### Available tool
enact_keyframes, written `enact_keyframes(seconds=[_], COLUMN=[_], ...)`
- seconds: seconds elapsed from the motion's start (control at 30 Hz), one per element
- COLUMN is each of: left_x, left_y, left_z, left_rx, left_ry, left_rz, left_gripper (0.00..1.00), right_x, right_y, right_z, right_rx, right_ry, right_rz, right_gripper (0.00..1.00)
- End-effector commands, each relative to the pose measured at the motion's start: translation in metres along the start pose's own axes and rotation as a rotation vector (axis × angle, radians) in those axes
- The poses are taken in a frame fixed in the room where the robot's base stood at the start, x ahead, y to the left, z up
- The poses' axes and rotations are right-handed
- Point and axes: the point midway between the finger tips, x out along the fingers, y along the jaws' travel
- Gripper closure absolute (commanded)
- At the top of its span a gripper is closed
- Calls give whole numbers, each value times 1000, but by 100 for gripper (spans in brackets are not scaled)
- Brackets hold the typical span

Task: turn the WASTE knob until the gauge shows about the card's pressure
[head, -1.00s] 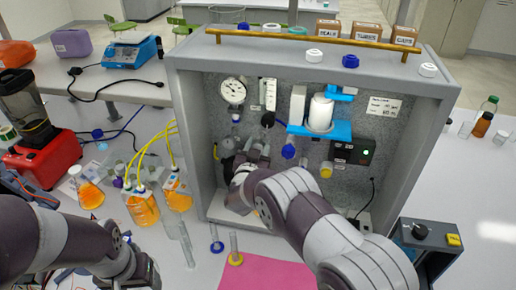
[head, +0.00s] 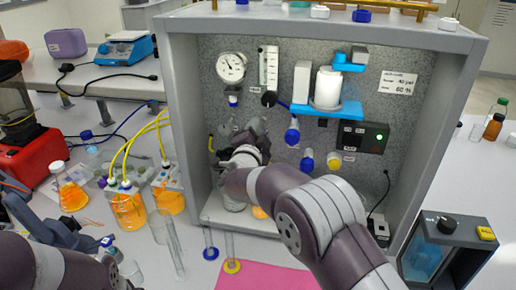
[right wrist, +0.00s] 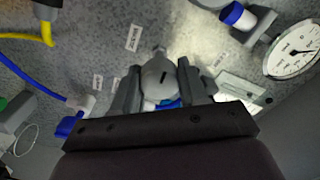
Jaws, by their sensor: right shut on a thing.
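My right gripper (head: 240,145) reaches into the grey cabinet at the lower left of its back panel. In the right wrist view its two fingers (right wrist: 158,78) are shut on the sides of a grey knob (right wrist: 160,74) with a dark pointer mark; its label is too small to read. In the head view the gripper and wrist largely hide this knob. The white round gauge (head: 231,68) is above the gripper; it also shows in the right wrist view (right wrist: 294,50). Its reading is too small to tell. The card (head: 400,84) shows 40 psi and 60 %. My left gripper (head: 122,276) is only partly seen at the bottom left.
A white cylinder (head: 328,90) on a blue bracket and a black box with a green light (head: 361,137) are to the right on the panel. Orange-filled bottles (head: 128,208) with yellow tubes stand left of the cabinet. A pink mat (head: 265,277) lies in front.

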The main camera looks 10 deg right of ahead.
Motion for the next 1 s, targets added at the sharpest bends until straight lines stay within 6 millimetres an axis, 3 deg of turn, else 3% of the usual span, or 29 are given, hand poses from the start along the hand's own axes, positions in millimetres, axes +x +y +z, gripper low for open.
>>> enact_keyframes(seconds=[0.03,0.1,0.4,1.0], left_x=[16,26,53,63], left_y=[0,0,0,0], left_z=[2,3,6,7], left_rx=[0,0,0,0], left_ry=[0,0,0,0], left_rz=[0,0,0,0], left_gripper=[32,32,32,32], right_x=[0,0,0,0], right_y=[7,6,4,1], right_z=[4,4,2,0], right_rx=[37,92,266,350], right_ry=[2,2,2,1], right_rz=[-1,-2,0,2], right_gripper=[88,88,88,88])
